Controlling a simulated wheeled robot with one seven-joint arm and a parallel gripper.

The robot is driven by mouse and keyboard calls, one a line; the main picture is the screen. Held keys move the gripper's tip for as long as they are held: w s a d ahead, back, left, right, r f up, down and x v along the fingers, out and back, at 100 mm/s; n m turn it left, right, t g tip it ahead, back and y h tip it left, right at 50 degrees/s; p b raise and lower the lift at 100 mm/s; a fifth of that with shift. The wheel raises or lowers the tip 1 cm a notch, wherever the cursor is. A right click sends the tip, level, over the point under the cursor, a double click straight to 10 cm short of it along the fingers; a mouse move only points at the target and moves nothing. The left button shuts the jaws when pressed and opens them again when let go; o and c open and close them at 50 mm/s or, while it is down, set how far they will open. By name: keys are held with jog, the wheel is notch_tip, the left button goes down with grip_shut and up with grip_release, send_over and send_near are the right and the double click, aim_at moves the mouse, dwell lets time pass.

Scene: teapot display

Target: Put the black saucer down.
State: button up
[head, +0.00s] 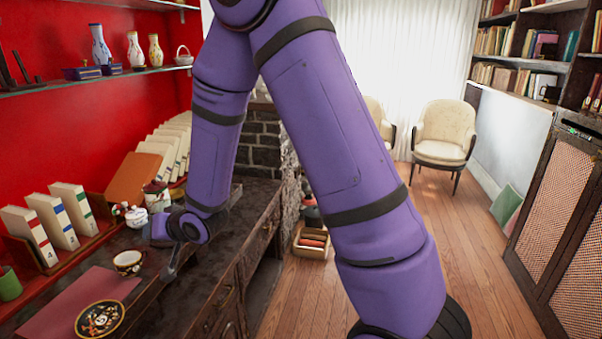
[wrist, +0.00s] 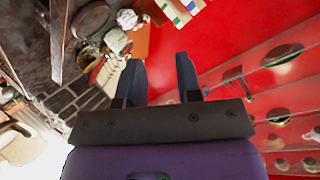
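The black saucer (head: 100,319), with a gold rim and a patterned centre, lies at the bottom left of the head view. It appears flat on the dull red mat (head: 62,325) on the dark counter. My gripper shows in the wrist view (wrist: 158,70) with its two dark fingers well apart and nothing between them. In the head view my purple wrist is over the counter, beyond the saucer and to its right, clear of it. The fingertips are hard to make out there.
A patterned cup (head: 128,262) stands on the counter between the saucer and my wrist. A lidded pot (head: 156,194) and a small white figured piece (head: 136,216) stand farther back. Numbered white boxes (head: 62,220) line the red wall. A green cup (head: 9,284) is at far left.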

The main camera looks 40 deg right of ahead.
jog(key=s+d+r+g+h, duration=0.1)
jog(key=s+d+r+h, duration=0.25)
jog(key=d+r, duration=0.4)
jog(key=s+d+r+n+g+h, duration=0.1)
jog(key=s+d+r, duration=0.2)
jog(key=s+r, duration=0.3)
jog(key=s+d+r+g+h, duration=0.1)
jog(key=s+r, duration=0.6)
jog(key=s, duration=0.7)
jog(key=shift+d+n+g, duration=0.4)
jog(key=shift+d+g, duration=0.4)
jog(key=shift+d, duration=0.2)
jog(key=shift+n+g, duration=0.4)
jog(key=shift+g, duration=0.4)
jog(key=s, duration=0.3)
jog(key=s+r, duration=0.1)
jog(key=s, duration=0.2)
jog(key=s+d, duration=0.1)
jog(key=s, duration=0.3)
jog(key=shift+r, duration=0.3)
jog(key=shift+c, duration=0.8)
jog(key=shift+s, duration=0.2)
grip_shut()
jog(key=shift+a, duration=0.15)
